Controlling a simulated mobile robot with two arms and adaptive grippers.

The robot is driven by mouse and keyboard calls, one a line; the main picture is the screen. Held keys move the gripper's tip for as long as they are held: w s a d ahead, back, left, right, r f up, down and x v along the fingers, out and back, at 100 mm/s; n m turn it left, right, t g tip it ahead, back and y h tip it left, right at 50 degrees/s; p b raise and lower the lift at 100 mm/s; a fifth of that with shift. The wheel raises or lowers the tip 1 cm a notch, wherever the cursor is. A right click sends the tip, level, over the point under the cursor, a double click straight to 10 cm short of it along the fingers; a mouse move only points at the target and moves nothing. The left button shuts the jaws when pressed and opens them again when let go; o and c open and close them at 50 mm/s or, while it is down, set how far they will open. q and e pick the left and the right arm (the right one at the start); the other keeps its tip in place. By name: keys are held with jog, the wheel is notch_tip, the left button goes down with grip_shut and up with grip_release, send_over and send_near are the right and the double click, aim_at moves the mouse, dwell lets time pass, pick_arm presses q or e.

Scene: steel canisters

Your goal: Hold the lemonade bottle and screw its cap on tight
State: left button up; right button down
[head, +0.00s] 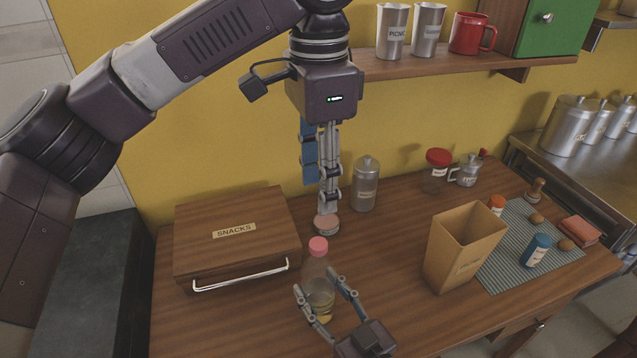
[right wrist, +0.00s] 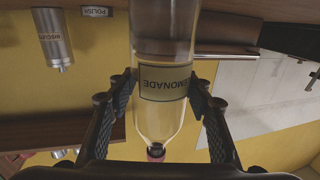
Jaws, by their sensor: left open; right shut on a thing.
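The lemonade bottle (head: 317,272) stands upright near the table's front, clear with pale yellow liquid low inside. Its pink cap (head: 318,244) sits on the neck; I cannot tell how tight it is. My right gripper (head: 316,284) is shut around the bottle's body from the front. The right wrist view shows the bottle (right wrist: 160,118) upside down in the picture, label between the fingers (right wrist: 162,84), cap (right wrist: 155,152) at the bottom. My left gripper (head: 319,198) points down from above, open and empty, above and behind the cap and apart from it.
A small pink-lidded tin (head: 326,228) stands just behind the bottle, below my left fingertips. A steel canister (head: 364,185) is behind it. A wooden snacks box (head: 230,258) is at left, a paper bag (head: 458,262) and mat (head: 500,278) at right. A shelf (head: 450,66) runs above.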

jog(key=c, duration=0.9)
grip_release()
jog(key=v, duration=1.2)
jog(key=shift+s, duration=0.15)
